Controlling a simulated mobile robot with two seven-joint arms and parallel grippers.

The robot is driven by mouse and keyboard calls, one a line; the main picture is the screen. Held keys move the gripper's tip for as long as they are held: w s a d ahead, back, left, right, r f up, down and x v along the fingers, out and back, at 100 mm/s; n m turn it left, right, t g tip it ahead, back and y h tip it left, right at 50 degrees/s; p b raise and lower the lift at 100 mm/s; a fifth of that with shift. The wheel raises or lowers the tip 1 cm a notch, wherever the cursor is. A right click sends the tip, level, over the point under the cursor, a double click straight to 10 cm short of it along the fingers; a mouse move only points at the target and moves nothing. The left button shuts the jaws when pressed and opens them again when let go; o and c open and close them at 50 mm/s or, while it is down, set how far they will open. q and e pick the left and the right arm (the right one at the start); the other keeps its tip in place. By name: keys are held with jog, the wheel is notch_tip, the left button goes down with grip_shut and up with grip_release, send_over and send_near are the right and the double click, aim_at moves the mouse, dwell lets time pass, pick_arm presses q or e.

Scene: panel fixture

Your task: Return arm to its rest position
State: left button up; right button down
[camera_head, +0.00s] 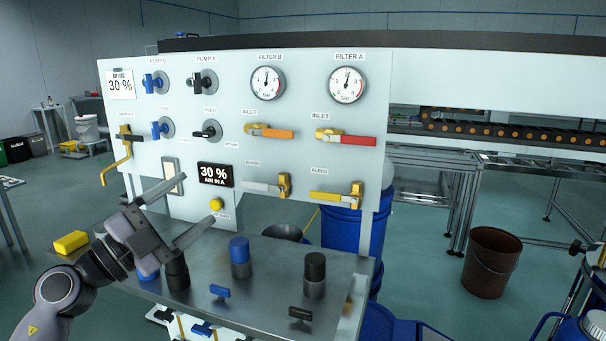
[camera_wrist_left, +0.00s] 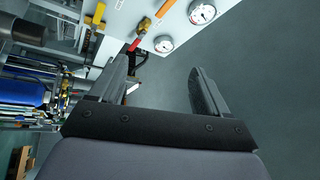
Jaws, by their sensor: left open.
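My left gripper (camera_head: 178,210) is in front of the lower left of the white panel (camera_head: 225,120), above the left part of the steel shelf. Its two fingers are spread apart with nothing between them. In the left wrist view the same gripper (camera_wrist_left: 165,90) shows both fingers wide apart, with grey floor between and beyond them. The panel's gauges (camera_wrist_left: 202,12) and a red valve handle (camera_wrist_left: 137,42) show past the fingers there. My left arm comes in from the lower left. My right gripper is not seen in either view.
The steel shelf (camera_head: 270,255) carries blue-topped (camera_head: 240,255) and black-topped (camera_head: 315,272) cylinders. A yellow block (camera_head: 70,242) lies near its left end. Lever valves such as the red-handled one (camera_head: 345,138) stick out from the panel. A brown bucket (camera_head: 490,262) stands on open floor at right.

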pick_arm(q)
jog(key=s+a+f+n+y, duration=0.1)
jog(key=s+f+n+y, duration=0.4)
jog(key=f, duration=0.5)
jog(key=s+a+f+n+y, duration=0.1)
jog(key=s+f+n+y, duration=0.3)
jog(key=f+n, duration=0.55)
jog(key=s+a+f+n+y, duration=0.1)
jog(key=s+f+n+y, duration=0.35)
jog(key=f, duration=0.75)
jog(key=s+d+f+n+g, duration=0.15)
jog(key=s+f+g, duration=0.35)
jog(key=s+f, duration=0.5)
notch_tip(320, 180, up, 11)
jog(key=s+p, duration=0.2)
jog(key=p, duration=1)
jog(key=shift+s+a+f+p, duration=0.15)
jog(key=shift+s+p, duration=0.1)
jog(key=shift+p, duration=0.15)
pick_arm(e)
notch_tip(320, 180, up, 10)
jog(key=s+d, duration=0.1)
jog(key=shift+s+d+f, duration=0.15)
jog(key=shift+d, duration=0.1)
pick_arm(q)
jog(key=shift+h, duration=0.25)
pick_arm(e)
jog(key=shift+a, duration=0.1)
